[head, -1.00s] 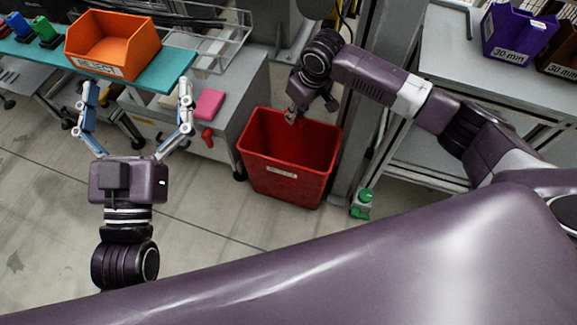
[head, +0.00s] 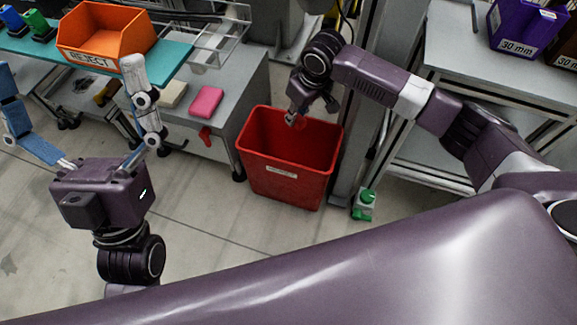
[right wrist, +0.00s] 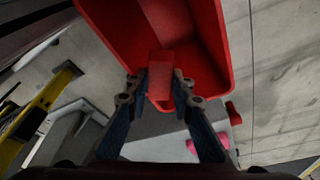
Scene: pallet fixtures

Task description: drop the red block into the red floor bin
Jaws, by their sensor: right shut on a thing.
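The red floor bin (head: 290,178) stands open on the floor at the centre of the head view. My right gripper (head: 298,116) is over the bin's mouth, pointing down. In the right wrist view my right gripper (right wrist: 160,88) is shut on the red block (right wrist: 160,68), with the red bin (right wrist: 215,50) behind it. In the head view the block is hard to make out against the bin's red inside. My left gripper (head: 70,68) is at the left with its fingers spread wide, empty, away from the bin.
A grey bench with a pink block (head: 206,101) stands left of the bin. An orange REJECT bin (head: 100,36) sits on a teal shelf. A grey table (head: 480,50) holds a purple bin (head: 518,28).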

